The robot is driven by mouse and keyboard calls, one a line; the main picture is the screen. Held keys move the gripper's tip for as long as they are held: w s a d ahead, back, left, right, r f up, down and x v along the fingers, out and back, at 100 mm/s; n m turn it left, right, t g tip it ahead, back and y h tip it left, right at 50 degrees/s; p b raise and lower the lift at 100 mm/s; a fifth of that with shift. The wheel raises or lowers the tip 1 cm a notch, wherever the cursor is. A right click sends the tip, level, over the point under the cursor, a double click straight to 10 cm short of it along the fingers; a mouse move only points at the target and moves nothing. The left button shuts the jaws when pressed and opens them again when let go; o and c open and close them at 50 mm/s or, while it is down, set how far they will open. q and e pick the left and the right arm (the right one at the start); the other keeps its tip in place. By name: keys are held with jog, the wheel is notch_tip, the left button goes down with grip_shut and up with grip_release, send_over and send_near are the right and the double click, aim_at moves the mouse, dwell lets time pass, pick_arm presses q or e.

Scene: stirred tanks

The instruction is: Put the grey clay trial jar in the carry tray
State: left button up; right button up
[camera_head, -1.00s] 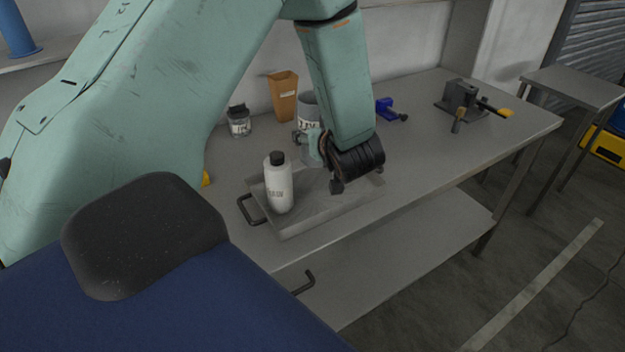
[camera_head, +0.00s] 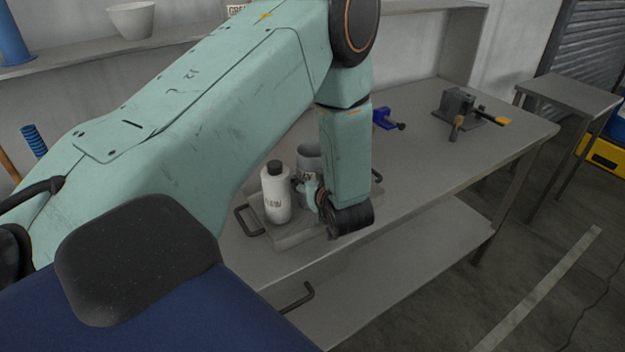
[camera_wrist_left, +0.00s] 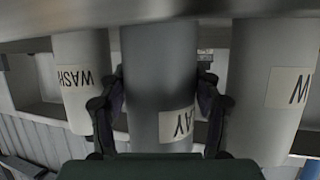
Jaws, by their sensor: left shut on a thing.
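The grey clay trial jar (camera_head: 309,157) is upright, partly hidden by my left gripper (camera_head: 312,188) and forearm. In the left wrist view, the two dark fingers (camera_wrist_left: 158,108) are shut on the sides of the jar (camera_wrist_left: 158,65), which bears a label ending "AY". The jar is over the grey metal carry tray (camera_head: 290,238); I cannot tell whether its base touches the tray floor. A white bottle (camera_head: 276,197) with a dark cap stands upright in the tray, left of the jar. My right gripper is not in view.
The wrist view shows a container labelled "WASH" (camera_wrist_left: 78,85) and another pale container (camera_wrist_left: 270,85) on either side of the jar, close to the fingers. A blue clamp (camera_head: 388,119) and a dark vise (camera_head: 460,106) stand farther back.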

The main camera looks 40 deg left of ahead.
pick_arm(q)
jog(key=shift+w+d, duration=0.1)
jog(key=o, duration=0.7)
jog(key=shift+f, duration=0.1)
jog(key=shift+o, duration=1)
jog(key=shift+r, duration=0.25)
jog(key=v, duration=1.2)
jog(key=shift+p, duration=0.3)
jog(key=shift+f, duration=0.15)
